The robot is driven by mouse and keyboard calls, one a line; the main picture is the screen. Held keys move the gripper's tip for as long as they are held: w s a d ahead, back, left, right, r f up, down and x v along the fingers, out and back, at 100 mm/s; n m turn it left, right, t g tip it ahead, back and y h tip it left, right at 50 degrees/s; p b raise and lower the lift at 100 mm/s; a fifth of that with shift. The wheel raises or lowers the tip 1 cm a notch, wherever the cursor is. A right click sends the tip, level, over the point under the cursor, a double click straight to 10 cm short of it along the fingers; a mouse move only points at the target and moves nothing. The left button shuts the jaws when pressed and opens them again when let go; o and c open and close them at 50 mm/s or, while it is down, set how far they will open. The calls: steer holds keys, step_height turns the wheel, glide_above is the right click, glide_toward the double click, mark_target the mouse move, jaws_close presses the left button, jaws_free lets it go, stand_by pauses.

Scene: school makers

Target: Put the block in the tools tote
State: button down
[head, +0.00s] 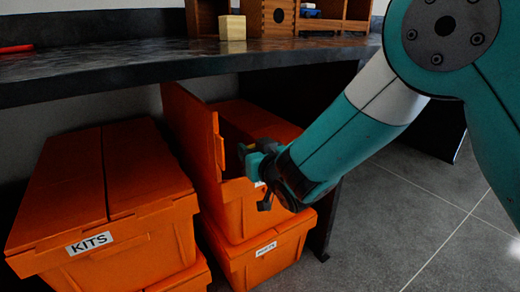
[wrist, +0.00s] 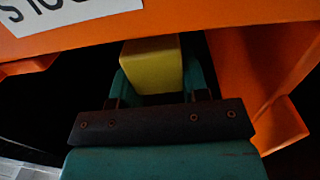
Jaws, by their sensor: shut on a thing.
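My gripper (head: 248,152) is shut on a yellow block (wrist: 152,65), which shows clearly between the green fingers in the wrist view. In the head view the block is mostly hidden by my gripper. The gripper is at the opening of an upper orange tote (head: 235,212), whose near-left lid flap (head: 195,145) stands upright. The tote's label is almost covered by my arm in the head view. In the wrist view a partly cut-off, upside-down label (wrist: 65,12) shows on an orange wall, with letters that fit TOOLS. The tote's inside is dark.
The upper tote stands on another labelled orange tote (head: 240,270). A closed KITS tote (head: 100,200) stands to the left. The dark bench top (head: 110,65) overhangs them, bearing a pale yellow block (head: 232,28) and wooden boxes (head: 270,18). Grey floor (head: 420,220) is clear at right.

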steer(key=p+x, duration=0.1)
steer(key=x, duration=0.5)
steer(key=shift+a+r, duration=0.25)
steer(key=c, duration=0.5)
jaws_free()
steer(key=shift+c, duration=0.2)
steer(key=shift+s, duration=0.1)
